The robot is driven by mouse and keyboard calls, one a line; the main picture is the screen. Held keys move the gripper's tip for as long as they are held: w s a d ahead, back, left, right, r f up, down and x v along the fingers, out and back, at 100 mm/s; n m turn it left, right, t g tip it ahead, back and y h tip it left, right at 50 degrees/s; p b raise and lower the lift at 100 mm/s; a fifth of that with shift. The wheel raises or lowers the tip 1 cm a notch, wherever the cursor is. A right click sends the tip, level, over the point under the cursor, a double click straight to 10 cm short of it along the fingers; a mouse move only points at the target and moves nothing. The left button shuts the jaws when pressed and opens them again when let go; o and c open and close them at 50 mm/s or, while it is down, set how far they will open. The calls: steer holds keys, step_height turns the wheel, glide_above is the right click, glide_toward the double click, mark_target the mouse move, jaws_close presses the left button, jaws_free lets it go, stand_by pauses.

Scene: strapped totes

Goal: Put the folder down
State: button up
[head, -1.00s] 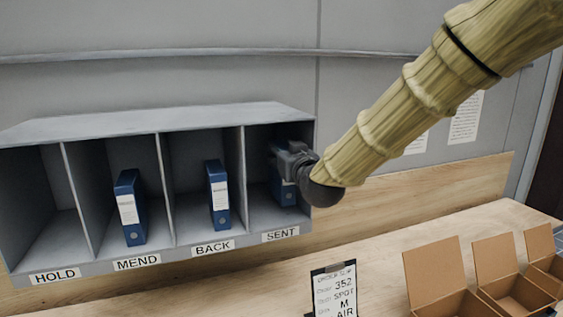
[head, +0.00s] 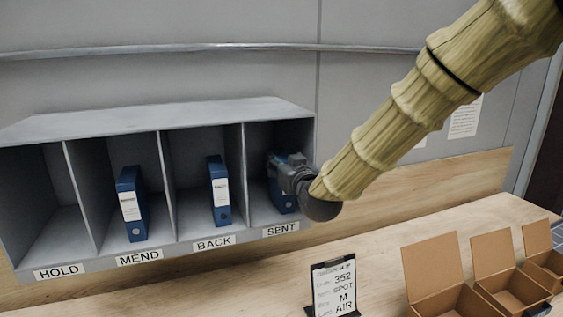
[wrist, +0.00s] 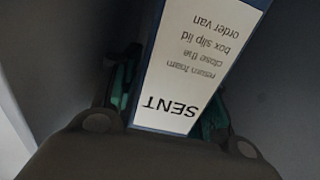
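A blue folder (head: 281,196) stands upright in the SENT compartment at the right end of the grey shelf unit (head: 200,115). Its bottom is at or very near the compartment floor; I cannot tell if it touches. My gripper (head: 283,170) reaches into this compartment from the right and hides the folder's upper part. In the wrist view the folder's white label (wrist: 200,65) reads SENT, upside down. The fingers with teal pads (wrist: 168,105) lie against both sides of the folder, shut on it.
Blue folders stand in the MEND (head: 131,205) and BACK (head: 219,192) compartments. The HOLD compartment (head: 50,225) is empty. Thin dividers separate the compartments. An order sign (head: 335,285) and open cardboard boxes (head: 432,275) stand on the wooden bench (head: 390,240).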

steer(key=shift+r, duration=0.2)
steer(key=b+v, duration=0.3)
steer(key=v, duration=0.9)
steer(key=shift+b, duration=0.35)
